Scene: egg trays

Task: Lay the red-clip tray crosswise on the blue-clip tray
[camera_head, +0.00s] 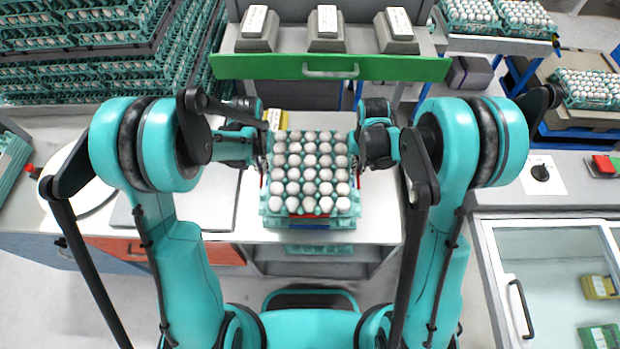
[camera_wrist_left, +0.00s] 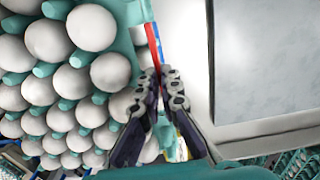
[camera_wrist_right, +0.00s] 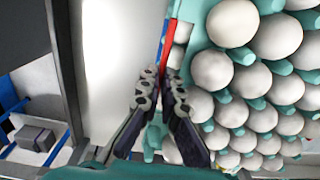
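The red-clip tray (camera_head: 312,215), teal and full of white eggs, is in the middle of the head view above the blue-clip tray (camera_head: 310,227), whose blue front strip shows just below. The lower tray is mostly hidden; I cannot tell whether the two touch. My left gripper (camera_head: 263,167) is at the upper tray's left side and my right gripper (camera_head: 357,167) at its right side. In the left wrist view the fingers (camera_wrist_left: 163,78) are closed together at the tray's red strip (camera_wrist_left: 155,45). In the right wrist view the fingers (camera_wrist_right: 160,80) are likewise closed at a red strip (camera_wrist_right: 166,42).
The white worktop (camera_head: 380,215) has bare room on both sides of the trays. A grey plate (camera_head: 205,205) lies to the left. A green-fronted shelf (camera_head: 400,68) with grey boxes stands behind. Stacked egg trays (camera_head: 90,65) fill the back left.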

